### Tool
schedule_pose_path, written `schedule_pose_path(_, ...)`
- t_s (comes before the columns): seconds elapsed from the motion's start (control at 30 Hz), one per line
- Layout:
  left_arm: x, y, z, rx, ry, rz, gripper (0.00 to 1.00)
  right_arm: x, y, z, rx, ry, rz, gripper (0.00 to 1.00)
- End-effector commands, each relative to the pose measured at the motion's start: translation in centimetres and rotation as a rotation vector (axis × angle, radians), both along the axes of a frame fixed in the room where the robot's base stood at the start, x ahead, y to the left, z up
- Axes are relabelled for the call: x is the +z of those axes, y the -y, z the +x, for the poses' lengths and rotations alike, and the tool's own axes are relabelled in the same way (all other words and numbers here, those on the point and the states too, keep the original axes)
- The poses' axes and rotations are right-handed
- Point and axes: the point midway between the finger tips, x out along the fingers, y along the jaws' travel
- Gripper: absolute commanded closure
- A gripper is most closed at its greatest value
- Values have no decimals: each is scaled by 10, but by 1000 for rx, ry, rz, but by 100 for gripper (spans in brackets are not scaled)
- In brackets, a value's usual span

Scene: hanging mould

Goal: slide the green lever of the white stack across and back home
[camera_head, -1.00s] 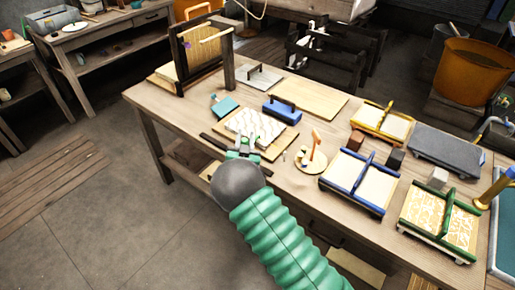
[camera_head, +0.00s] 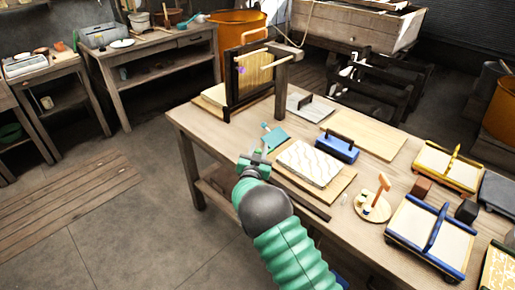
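The white stack (camera_head: 311,162) is a pale slab with wavy lines, lying on a wooden board near the table's front edge. A dark rail (camera_head: 302,200) runs along its front side; its left end is hidden by my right gripper. My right gripper (camera_head: 255,163) is at the left end of this rail, left of the stack and over the table edge. Green parts show at its fingertips, and I cannot tell the green lever from the gripper there. Whether the fingers are closed is unclear. My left gripper is not in view.
A teal scraper-like tool (camera_head: 276,138) lies just behind the gripper. A blue block with a handle (camera_head: 339,149) stands behind the stack. An upright dark frame (camera_head: 255,72) stands at the table's far left. A round disc with an orange post (camera_head: 373,207) is to the right.

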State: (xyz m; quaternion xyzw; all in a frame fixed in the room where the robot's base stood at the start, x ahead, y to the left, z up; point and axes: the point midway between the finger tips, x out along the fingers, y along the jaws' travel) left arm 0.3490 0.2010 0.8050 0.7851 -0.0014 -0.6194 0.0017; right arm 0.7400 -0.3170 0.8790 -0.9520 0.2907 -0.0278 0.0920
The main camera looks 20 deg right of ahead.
Motion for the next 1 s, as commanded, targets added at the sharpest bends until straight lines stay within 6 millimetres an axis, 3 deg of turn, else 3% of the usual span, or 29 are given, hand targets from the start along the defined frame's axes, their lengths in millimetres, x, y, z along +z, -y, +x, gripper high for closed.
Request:
schedule_pose_path(0.23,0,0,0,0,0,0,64,6,0,2,1,9,-6,100)
schedule_pose_path(0.27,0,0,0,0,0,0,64,6,-1,3,1,9,-6,69)
schedule_pose_path(0.4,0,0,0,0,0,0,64,5,-3,2,2,7,-6,50)
schedule_pose_path(0.77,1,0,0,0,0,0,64,5,-7,-3,4,6,-4,50)
schedule_pose_path(0.87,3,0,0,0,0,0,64,4,-16,-16,5,3,-4,50)
schedule_pose_path(1.0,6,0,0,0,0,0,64,5,-38,-47,6,3,-5,50)
